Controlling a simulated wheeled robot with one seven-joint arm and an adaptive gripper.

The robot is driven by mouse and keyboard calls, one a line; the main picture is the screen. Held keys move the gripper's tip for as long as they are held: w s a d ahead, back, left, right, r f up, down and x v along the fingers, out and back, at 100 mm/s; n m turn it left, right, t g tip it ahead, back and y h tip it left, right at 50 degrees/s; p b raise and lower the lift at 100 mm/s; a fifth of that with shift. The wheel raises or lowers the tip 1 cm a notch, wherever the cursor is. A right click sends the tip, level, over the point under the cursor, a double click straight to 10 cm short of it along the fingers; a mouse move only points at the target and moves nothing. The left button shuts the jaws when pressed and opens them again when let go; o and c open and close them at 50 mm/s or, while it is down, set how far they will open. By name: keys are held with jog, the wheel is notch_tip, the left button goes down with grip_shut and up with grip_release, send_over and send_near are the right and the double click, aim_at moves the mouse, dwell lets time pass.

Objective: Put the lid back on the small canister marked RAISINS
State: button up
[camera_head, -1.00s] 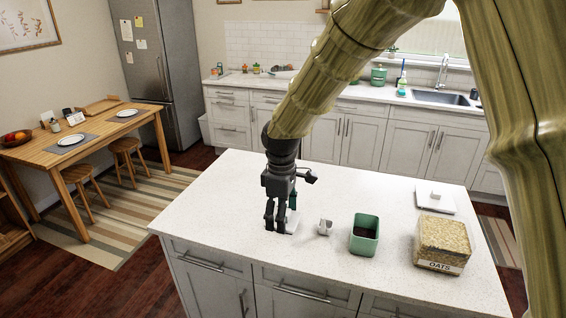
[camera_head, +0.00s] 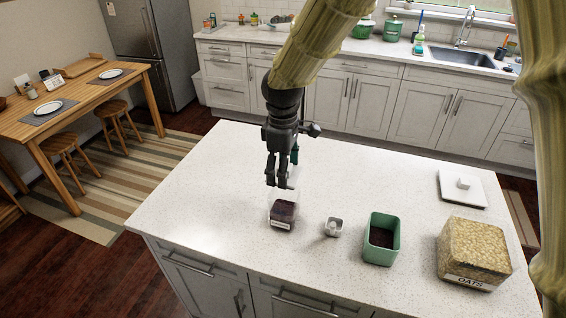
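A small clear canister (camera_head: 283,214) with dark contents stands upright on the white island top. The pale label on its front is too small to read. My gripper (camera_head: 281,180) points down just above and behind its top. Its fingers look close together, but whether they hold anything is unclear. A pale patch shows by the fingertips and blends with the canister's clear upper part. A small grey-white knobbed piece (camera_head: 333,228), perhaps a lid, lies right of the canister, apart from it.
A green open container (camera_head: 381,245) with dark contents stands further right. A large canister marked OATS (camera_head: 474,250) is at the right front. A flat white lid with a knob (camera_head: 462,188) lies behind it. The island's back and left are clear.

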jog(key=shift+s+f+b, duration=0.3)
jog(key=shift+s+b, duration=0.25)
jog(key=shift+s, duration=0.3)
jog(key=w+f, duration=0.1)
jog(key=w+f+b, duration=0.1)
jog(key=w+f, duration=0.1)
jog(key=shift+w+f, duration=0.1)
jog(key=shift+f, duration=0.45)
jog(key=shift+s+r, duration=0.1)
jog(key=shift+s, duration=0.8)
jog(key=shift+w+f, duration=0.4)
jog(key=shift+w, duration=0.1)
jog(key=shift+f, duration=0.1)
